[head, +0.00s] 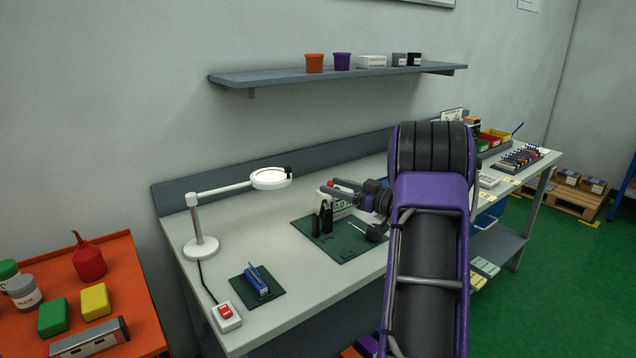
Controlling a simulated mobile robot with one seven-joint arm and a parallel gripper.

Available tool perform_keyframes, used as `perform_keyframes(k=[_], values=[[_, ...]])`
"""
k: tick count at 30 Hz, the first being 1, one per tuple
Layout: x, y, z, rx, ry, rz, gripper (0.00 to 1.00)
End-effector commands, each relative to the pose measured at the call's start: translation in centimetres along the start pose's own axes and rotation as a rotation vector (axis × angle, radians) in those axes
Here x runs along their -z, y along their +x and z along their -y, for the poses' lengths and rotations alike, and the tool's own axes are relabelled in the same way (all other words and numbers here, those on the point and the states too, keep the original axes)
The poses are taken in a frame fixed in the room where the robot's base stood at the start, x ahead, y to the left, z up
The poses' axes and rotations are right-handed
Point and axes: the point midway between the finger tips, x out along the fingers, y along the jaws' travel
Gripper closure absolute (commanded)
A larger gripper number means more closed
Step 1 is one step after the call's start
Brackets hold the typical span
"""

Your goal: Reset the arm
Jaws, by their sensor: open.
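My arm (431,240) rises in purple and black from the bottom of the head view and bends over the workbench (205,285). My gripper (345,189) sticks out to the left from the arm's end, above the green mat in the middle of the bench. Its two dark fingers are apart and nothing shows between them. The arm hides part of the bench to the right.
A white magnifier lamp (203,247) stands at the left, its head left of my gripper. A blue item (257,281) lies on a small dark mat in front. A shelf (290,77) hangs above. An orange cart (130,270) stands left.

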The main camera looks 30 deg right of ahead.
Motion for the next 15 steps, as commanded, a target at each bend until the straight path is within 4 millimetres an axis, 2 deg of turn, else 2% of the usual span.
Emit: perform_keyframes(k=[3, 6, 15], values=[[0.0, -1.4, -0.1, -0.001, -0.001, 0.001, 0.41], [0.0, -1.9, 0.0, 0.001, 0.0, 0.0, 0.41], [0.0, -2.1, 0.0, 0.001, 0.0, 0.0, 0.41]])
